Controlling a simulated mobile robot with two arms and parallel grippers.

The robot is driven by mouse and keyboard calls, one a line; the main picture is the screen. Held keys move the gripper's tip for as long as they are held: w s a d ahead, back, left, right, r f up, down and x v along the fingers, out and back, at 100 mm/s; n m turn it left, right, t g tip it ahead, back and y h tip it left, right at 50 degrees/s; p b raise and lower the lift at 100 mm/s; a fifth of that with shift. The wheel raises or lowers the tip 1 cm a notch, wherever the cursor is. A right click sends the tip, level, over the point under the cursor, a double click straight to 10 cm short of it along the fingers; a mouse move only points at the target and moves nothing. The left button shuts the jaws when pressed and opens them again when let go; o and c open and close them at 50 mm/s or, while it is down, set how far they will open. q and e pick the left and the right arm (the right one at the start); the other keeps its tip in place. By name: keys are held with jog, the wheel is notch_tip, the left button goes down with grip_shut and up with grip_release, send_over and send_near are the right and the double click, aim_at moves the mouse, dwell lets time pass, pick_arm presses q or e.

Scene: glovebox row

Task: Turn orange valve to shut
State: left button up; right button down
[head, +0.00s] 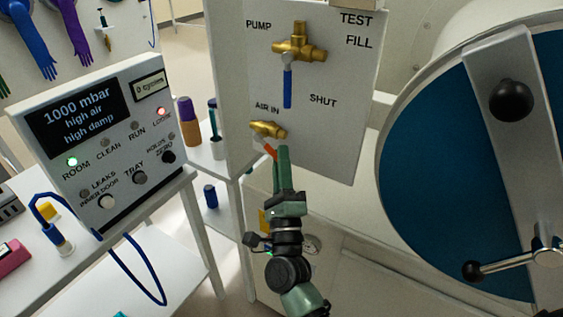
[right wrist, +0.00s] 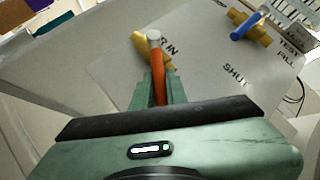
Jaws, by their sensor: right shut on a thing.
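The orange valve handle (head: 265,145) sits on a brass valve body (head: 267,129) under the "AIR IN" label on the white panel (head: 335,140). The handle slants down and right from the body, toward the "SHUT" side. My right gripper (head: 281,155) is shut on the orange handle. In the right wrist view the orange handle (right wrist: 158,82) stands between the fingers (right wrist: 159,92), with the brass body (right wrist: 138,45) behind it. My left gripper is not in view.
A brass valve with a blue handle (head: 287,88) sits above, its handle pointing down. A control box (head: 105,140) reading 1000 mbar stands on the left. A large round blue door (head: 450,180) with a bar and black knobs is on the right.

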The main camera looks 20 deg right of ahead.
jog(key=shift+y, duration=0.3)
jog(key=c, duration=1.4)
grip_release()
jog(key=shift+c, duration=0.2)
jog(key=b+v, duration=0.2)
jog(key=v, duration=0.6)
jog(key=shift+w, duration=0.1)
